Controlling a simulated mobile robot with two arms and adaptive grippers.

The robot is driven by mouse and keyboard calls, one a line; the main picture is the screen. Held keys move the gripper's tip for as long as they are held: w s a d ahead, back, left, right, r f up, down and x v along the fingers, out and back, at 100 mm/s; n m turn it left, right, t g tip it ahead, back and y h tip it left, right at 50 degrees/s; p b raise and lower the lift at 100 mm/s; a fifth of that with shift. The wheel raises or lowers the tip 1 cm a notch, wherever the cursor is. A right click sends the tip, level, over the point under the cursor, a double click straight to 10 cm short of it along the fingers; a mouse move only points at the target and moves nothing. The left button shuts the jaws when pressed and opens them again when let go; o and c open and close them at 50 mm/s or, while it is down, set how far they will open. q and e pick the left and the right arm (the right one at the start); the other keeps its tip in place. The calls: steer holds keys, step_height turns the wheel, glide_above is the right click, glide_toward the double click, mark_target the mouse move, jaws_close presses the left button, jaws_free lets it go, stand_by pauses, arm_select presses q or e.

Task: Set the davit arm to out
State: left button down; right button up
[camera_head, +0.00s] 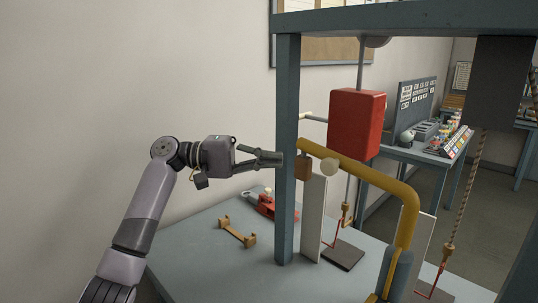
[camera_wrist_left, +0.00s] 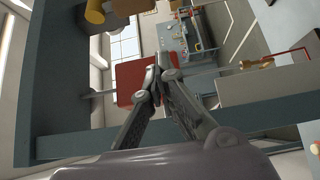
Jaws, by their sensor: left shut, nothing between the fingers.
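The davit arm looks to be the yellow bent tube (camera_head: 385,180) at the right of the head view. It rises from a grey-blue base (camera_head: 396,270) and bends toward the blue-grey post (camera_head: 287,150). My right gripper is out of view.
A red box (camera_head: 356,122) hangs on a rod behind the tube. A red tool (camera_head: 262,204) and a brown bracket (camera_head: 237,232) lie on the grey-blue table (camera_head: 200,262). A chain or rope (camera_head: 465,190) hangs at the right. A wall is at the left.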

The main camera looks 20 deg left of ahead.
arm_select(q)
steer(key=p+x, duration=0.2)
steer(key=x, duration=0.6)
steer(key=s+a, duration=0.1)
steer(key=s, duration=0.1)
steer(key=s+a+p, duration=0.1)
steer(key=shift+s+a+f, duration=0.1)
steer(key=shift+s+f, duration=0.05)
steer(key=shift+s, duration=0.2)
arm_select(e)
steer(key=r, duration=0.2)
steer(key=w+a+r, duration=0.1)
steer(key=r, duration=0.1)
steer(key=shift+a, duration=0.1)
arm_select(q)
steer(key=shift+s, duration=0.15)
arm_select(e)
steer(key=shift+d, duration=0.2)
